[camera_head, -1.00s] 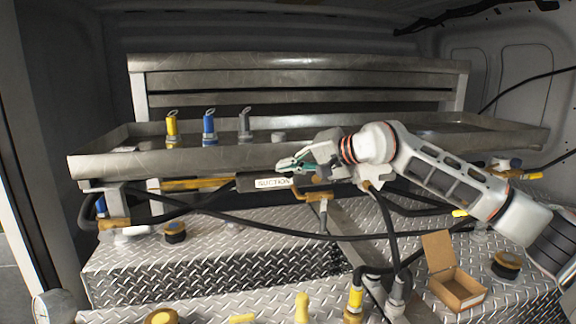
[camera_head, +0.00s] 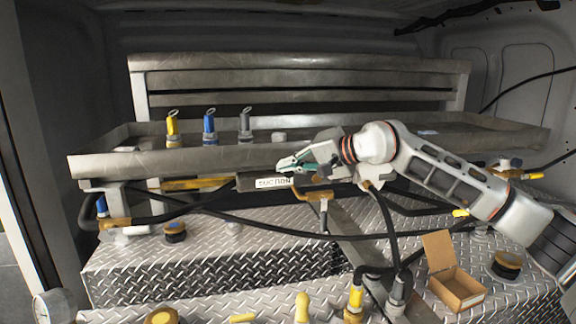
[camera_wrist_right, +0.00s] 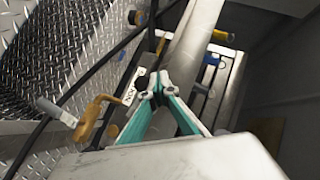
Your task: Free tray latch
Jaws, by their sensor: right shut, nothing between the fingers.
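The long grey metal tray (camera_head: 170,163) spans the head view. An orange latch-like bracket (camera_head: 318,195) with a grey stem hangs below its front wall near the middle. It also shows at left in the wrist view (camera_wrist_right: 92,118). My right gripper (camera_head: 284,165) is shut and empty at the tray's front wall, up and left of the bracket and just above the SUCTION label (camera_head: 274,183). Its teal fingers meet at the tips in the wrist view (camera_wrist_right: 158,90), apart from the bracket there. Whether the fingertips touch the tray is unclear. My left gripper is out of view.
Yellow (camera_head: 172,130), blue (camera_head: 209,128) and grey (camera_head: 245,126) fittings stand in the tray. Black hoses (camera_head: 290,234) cross below it. An open cardboard box (camera_head: 456,288) sits on the diamond plate (camera_head: 130,262) at lower right. The plate's left part has some bare room.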

